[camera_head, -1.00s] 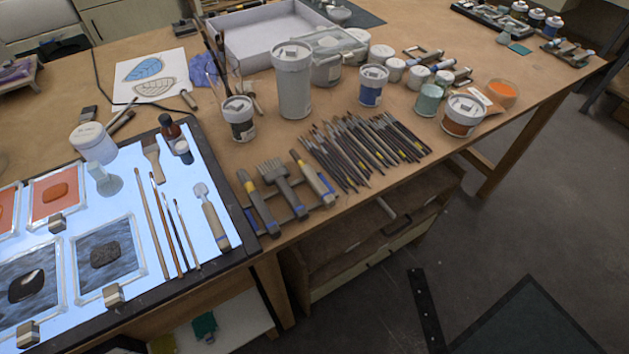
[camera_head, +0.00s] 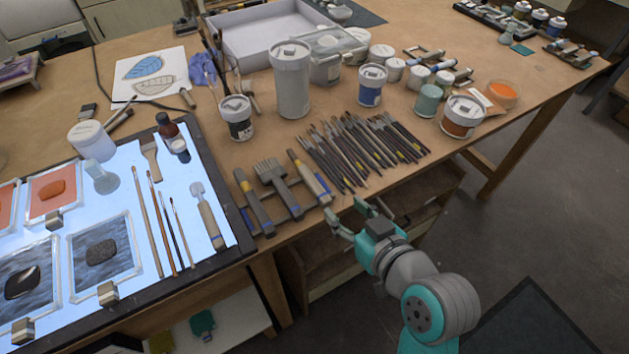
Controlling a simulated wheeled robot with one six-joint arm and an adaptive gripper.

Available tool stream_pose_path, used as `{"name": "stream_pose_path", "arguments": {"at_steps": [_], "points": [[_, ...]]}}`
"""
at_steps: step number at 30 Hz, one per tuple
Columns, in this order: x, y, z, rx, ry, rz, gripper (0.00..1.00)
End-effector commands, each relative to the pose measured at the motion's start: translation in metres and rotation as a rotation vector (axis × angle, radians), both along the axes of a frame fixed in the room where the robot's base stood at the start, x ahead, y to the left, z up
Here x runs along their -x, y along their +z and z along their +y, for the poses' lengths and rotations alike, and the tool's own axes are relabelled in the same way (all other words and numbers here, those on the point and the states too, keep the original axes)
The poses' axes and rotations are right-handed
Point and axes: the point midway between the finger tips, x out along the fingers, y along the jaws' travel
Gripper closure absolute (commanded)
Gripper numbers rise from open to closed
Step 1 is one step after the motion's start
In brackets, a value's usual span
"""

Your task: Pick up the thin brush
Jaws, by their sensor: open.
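Several slim brushes lie side by side on the lit panel (camera_head: 208,181). A long thick-handled one (camera_head: 146,222) is at the left, a middle one (camera_head: 164,220) beside it, and a shorter, thinner brush (camera_head: 182,233) at the right. Many dark-handled brushes (camera_head: 352,154) lie in a row on the wooden table. I cannot tell for sure which one the task names. My gripper (camera_head: 347,216) is open and empty, just off the table's front edge, below the dark-handled row and right of the lit panel. It touches no brush.
Wide tools (camera_head: 282,187) lie on a rack between the panel and the dark brushes. A scraper (camera_head: 206,217) lies right of the slim brushes. A tall white jar (camera_head: 290,85) and a brush cup (camera_head: 236,118) stand behind. Framed glass pieces (camera_head: 104,252) lie left.

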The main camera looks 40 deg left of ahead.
Motion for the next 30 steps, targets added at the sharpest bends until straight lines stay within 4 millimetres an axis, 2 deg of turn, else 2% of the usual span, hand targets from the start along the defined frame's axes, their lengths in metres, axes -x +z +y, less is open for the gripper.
{"name": "stream_pose_path", "arguments": {"at_steps": [3,7,15,23,30], "points": [[0.003,0.014,0.013,0.01,0.051,-0.016,0.48],[0.002,0.016,0.022,0.017,0.072,-0.02,0.48],[-0.011,0.002,0.055,0.018,0.074,-0.019,0.48],[-0.017,-0.005,0.069,0.017,0.071,-0.021,0.48],[-0.029,-0.018,0.097,0.018,0.072,-0.019,0.48]]}}
